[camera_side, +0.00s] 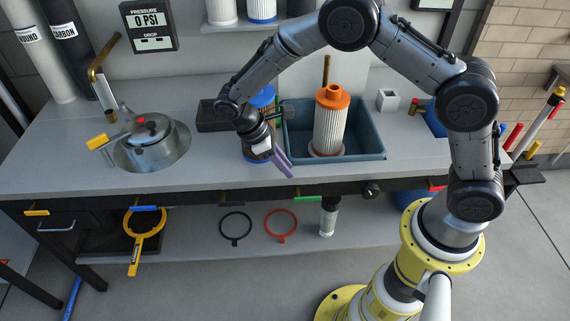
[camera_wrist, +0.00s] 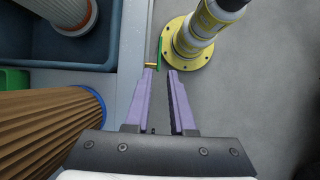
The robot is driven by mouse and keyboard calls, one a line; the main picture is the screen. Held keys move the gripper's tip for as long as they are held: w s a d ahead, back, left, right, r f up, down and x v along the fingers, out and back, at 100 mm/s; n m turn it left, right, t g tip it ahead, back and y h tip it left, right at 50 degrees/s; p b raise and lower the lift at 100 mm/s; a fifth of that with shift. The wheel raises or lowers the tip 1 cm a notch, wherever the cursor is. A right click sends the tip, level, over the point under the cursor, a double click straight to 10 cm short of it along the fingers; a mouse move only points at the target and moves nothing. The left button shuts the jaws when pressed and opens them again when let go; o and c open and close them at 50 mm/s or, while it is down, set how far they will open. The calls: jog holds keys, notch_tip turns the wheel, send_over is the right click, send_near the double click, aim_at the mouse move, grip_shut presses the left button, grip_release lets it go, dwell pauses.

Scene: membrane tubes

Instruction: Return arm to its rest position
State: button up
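My gripper (camera_side: 283,163) hangs over the front edge of the bench in the side view, to the left of the blue-grey tub. Its purple fingers also show in the wrist view (camera_wrist: 160,72), parted with a gap between them and nothing held. A white pleated cartridge with an orange cap (camera_side: 330,120) stands upright in the tub (camera_side: 375,143). A second cartridge with a blue cap (camera_side: 262,97) is partly hidden behind my wrist. In the wrist view, a brown pleated cartridge with a blue end ring (camera_wrist: 50,125) lies close to the left of my fingers.
A round metal vessel (camera_side: 152,148) is set in the bench at left, beside a brass tap (camera_side: 100,85). Yellow, black and red ring wrenches (camera_side: 145,235) are below the bench edge. The floor in front is clear.

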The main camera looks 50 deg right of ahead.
jog(key=s+d+r+m+t+y, duration=0.1)
jog(key=s+d+r+m+t, duration=0.15)
jog(key=r, duration=0.75)
jog(key=s+d+r+m+t+y, duration=0.1)
jog(key=d+r+t, duration=0.2)
jog(key=r, duration=0.8)
jog(key=s+d+r+m+t+y, duration=0.1)
jog(key=s+r, duration=0.2)
jog(key=s, duration=0.3)
jog(key=s+d+r+m+t, duration=0.1)
jog(key=s+r+m+t, duration=0.1)
jog(key=s, duration=0.3)
jog(key=s+a+f+m+t+y, duration=0.1)
jog(key=s+f+m, duration=0.1)
jog(key=s, duration=0.4)
jog(key=shift+s+a+f, duration=0.25)
jog(key=shift+f, duration=0.4)
